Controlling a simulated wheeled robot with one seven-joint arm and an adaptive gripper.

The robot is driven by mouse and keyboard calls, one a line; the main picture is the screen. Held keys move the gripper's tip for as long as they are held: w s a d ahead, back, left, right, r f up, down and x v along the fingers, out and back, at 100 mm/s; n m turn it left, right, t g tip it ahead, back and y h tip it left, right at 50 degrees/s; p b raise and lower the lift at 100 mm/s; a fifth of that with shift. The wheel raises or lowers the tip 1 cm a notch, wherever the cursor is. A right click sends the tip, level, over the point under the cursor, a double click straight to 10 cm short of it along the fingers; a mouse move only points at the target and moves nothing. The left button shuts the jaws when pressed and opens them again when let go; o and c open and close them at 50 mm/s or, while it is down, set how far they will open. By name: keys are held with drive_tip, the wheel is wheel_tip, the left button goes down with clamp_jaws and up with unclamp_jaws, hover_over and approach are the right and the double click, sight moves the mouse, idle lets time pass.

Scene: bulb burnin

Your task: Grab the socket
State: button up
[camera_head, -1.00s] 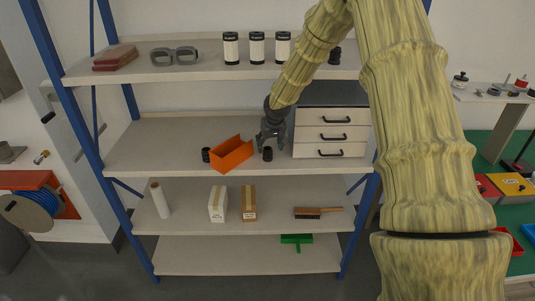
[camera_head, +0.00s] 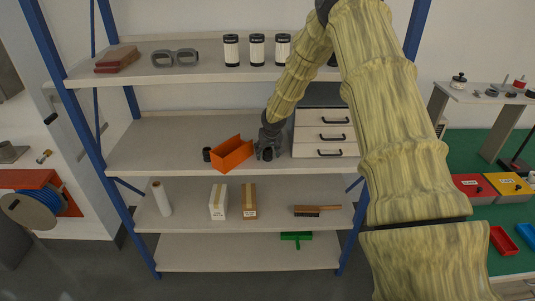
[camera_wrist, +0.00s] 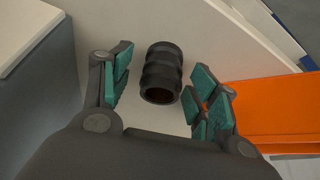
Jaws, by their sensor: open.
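A black ribbed socket (camera_wrist: 162,72) stands on the shelf board in the wrist view, between the two open fingers of my gripper (camera_wrist: 163,88). Its open end faces the camera. The finger pads are green, and gaps show between them and the socket. In the head view my gripper (camera_head: 268,148) is at the middle shelf, around the dark socket (camera_head: 267,154), which is partly hidden by the fingers. A second dark cylinder (camera_head: 207,154) of similar look stands left of the orange bin.
An orange bin (camera_head: 232,153) stands close on the left of my gripper; it is at the right in the wrist view (camera_wrist: 262,108). A drawer cabinet (camera_head: 322,135) stands close on the right. The upper shelf (camera_head: 195,71) is above. Bare shelf lies in front.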

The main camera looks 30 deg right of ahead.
drive_tip(key=shift+c, duration=0.4)
drive_tip(key=c, duration=1)
drive_tip(key=shift+o, duration=0.2)
drive_tip(key=shift+r, duration=0.1)
